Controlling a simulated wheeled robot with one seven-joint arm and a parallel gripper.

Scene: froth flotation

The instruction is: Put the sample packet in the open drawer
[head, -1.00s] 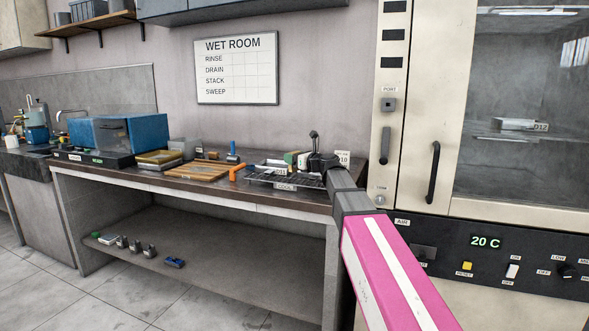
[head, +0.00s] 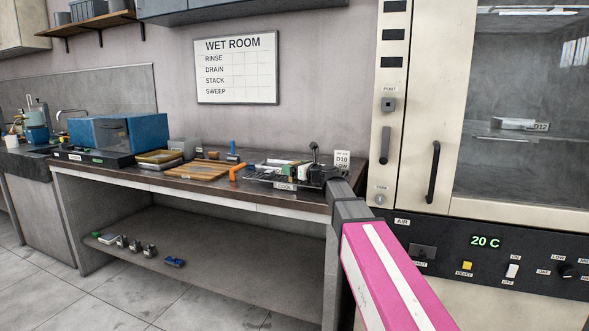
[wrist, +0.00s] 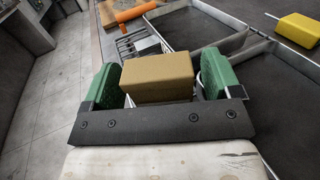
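A tan, box-shaped block (wrist: 158,78), which looks like the sample packet, lies between the fingers in the wrist view. My gripper (wrist: 160,82) has green pads on both sides of it. Thin gaps show beside the block, so the fingers look open around it, not pressed on it. In the head view my gripper (head: 303,172) is low over the rack labelled COOL at the bench's right end, and my arm partly covers that spot. I cannot make out an open drawer for certain in either view.
An orange-handled tool (head: 236,173) and a wooden board (head: 200,171) are farther left on the bench. A D10 card (head: 342,160) stands behind. The tall oven (head: 420,120) is close on the right.

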